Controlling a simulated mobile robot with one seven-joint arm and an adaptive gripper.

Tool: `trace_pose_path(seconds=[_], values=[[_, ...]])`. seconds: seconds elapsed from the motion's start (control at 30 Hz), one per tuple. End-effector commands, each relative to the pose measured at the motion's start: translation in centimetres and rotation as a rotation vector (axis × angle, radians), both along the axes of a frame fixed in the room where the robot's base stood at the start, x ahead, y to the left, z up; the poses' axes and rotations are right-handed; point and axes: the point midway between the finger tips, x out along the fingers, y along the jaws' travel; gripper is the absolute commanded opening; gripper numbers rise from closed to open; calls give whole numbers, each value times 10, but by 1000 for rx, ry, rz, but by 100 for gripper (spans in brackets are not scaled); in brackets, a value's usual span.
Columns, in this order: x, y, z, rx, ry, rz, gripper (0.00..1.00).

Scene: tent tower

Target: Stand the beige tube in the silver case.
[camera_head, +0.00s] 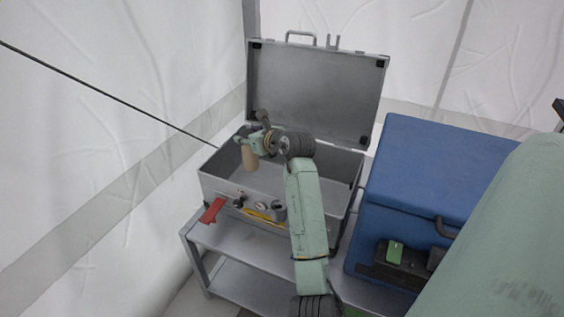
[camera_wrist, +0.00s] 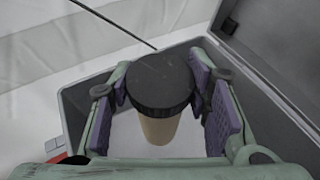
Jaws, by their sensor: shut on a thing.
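The silver case (camera_head: 215,190) stands open on a metal stand, its lid (camera_head: 315,95) raised at the back. The beige tube (camera_head: 251,160) is upright inside the left part of the case, below my gripper (camera_head: 250,141). In the wrist view, the tube (camera_wrist: 160,130) has a black cap (camera_wrist: 160,82) and sits between the two purple-padded fingers of my gripper (camera_wrist: 165,100). My gripper is shut on it. I cannot tell whether the tube's bottom touches the case floor.
The metal stand (camera_head: 230,240) has a lower shelf. A red piece (camera_head: 212,210) and gauges (camera_head: 262,206) are at the case's front. A blue box (camera_head: 420,165) stands to the right, with a dark unit (camera_head: 405,265) before it. A dark cable (camera_head: 110,95) runs at left.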

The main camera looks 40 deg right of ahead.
Motion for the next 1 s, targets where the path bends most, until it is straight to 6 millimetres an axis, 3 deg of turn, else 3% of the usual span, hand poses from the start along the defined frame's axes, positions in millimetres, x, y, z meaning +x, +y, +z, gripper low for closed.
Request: trace_pose_path(seconds=[0.4, 0.8, 1.0], values=[[0, 1, -64, 3, 2, 0, 0], [0, 0, -107, 2, 2, -1, 0], [1, 0, -109, 0, 0, 0, 0]])
